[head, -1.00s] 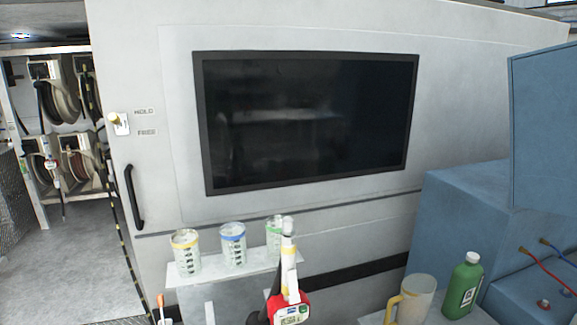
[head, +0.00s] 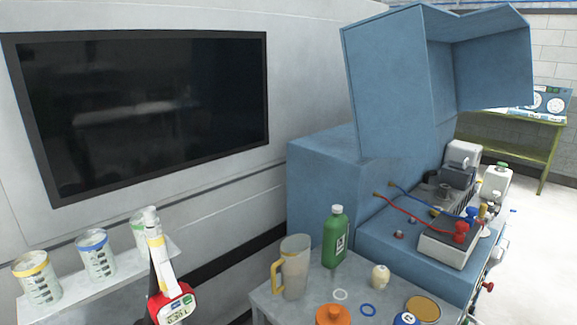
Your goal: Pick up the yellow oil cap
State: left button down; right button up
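I cannot tell for certain which thing is the yellow oil cap. A small yellow piece (head: 436,212) shows at the engine in the blue machine (head: 322,190), too small to make out. A flat tan-yellow disc (head: 424,308) lies on the grey table (head: 268,300) at the bottom right. Neither of my grippers is in view.
The table also holds a clear jug (head: 295,268), a green bottle (head: 335,237), a cream-coloured piece (head: 380,277), an orange piece (head: 333,315) and two rings. A red metered nozzle (head: 170,304) stands left of it. Clear cups (head: 97,257) line a shelf. A battery (head: 450,245) has red and blue leads.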

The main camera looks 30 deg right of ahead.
aim_at(434, 212)
jog(key=z, duration=1.85)
jog(key=i+l, duration=0.2)
jog(key=l, duration=0.15)
jog(key=i+l+u, duration=0.15)
jog(key=l, duration=0.15)
jog(key=i+l, duration=0.15)
jog(key=l, duration=0.2)
jog(key=i+l+u, duration=0.1)
jog(key=l, duration=0.25)
jog(key=i+l+u, duration=0.1)
jog(key=i+l, duration=0.15)
jog(key=l, duration=0.1)
